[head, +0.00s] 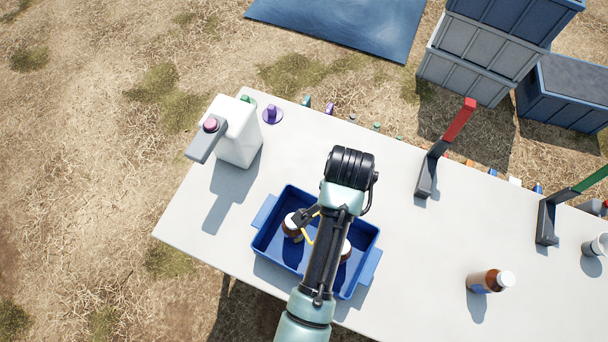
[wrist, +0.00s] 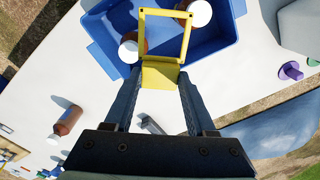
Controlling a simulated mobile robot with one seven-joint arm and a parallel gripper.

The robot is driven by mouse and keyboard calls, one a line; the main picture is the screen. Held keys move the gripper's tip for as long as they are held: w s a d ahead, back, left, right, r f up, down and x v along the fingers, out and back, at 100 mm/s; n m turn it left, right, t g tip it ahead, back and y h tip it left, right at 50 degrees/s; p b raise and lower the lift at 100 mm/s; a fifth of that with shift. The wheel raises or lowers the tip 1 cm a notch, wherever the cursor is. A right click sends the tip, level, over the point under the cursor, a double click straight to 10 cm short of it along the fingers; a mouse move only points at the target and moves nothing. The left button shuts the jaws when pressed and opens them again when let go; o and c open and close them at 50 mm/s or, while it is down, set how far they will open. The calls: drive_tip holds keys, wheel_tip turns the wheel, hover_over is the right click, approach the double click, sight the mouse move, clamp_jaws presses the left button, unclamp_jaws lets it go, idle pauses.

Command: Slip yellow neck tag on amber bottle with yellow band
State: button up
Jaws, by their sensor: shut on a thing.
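My gripper (head: 303,216) is shut on the tab of the yellow neck tag (wrist: 161,74), which has a square open frame. It holds the tag over the blue tray (wrist: 226,32). Two amber bottles with white caps are in the tray. One bottle (wrist: 130,48) shows left of the tag's frame in the wrist view. The other (wrist: 200,12) shows at its upper right, partly behind the frame. The tag appears around neither cap. I cannot tell which bottle has a yellow band. In the head view my arm partly hides the tag and the right bottle (head: 346,250).
A white jug (head: 238,135) stands on the table (head: 400,265) left of the tray. A red-handled tool (head: 450,140) and a green-handled tool (head: 565,205) stand at the back right. The table between tray and right bottle is clear.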

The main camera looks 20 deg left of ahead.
sight(304, 231)
drive_tip(key=m, duration=0.1)
drive_tip(key=a+m+p, duration=0.1)
drive_tip(key=s+m+p, duration=0.1)
drive_tip(key=m, duration=0.1)
drive_tip(key=shift+a+r, duration=0.2)
drive_tip(key=shift+a, duration=0.05)
drive_tip(key=s+a+m+p, duration=0.1)
drive_tip(key=m, duration=0.3)
drive_tip(key=s+a+m+p, duration=0.1)
drive_tip(key=m+p, duration=0.1)
drive_tip(key=m, duration=0.2)
drive_tip(key=s+a+f+m+p, duration=0.1)
drive_tip(key=m+p, duration=0.1)
drive_tip(key=m, duration=0.2)
drive_tip(key=shift+s+a, duration=0.25)
drive_tip(key=shift+a, duration=0.05)
drive_tip(key=shift+r+p, duration=0.15)
drive_tip(key=shift+p, duration=0.3)
drive_tip(key=shift+f+b, duration=1.85)
drive_tip(key=shift+f, duration=0.65)
drive_tip(key=shift+f, duration=0.25)
drive_tip(key=shift+f+b, duration=1.05)
drive_tip(key=shift+f, duration=0.55)
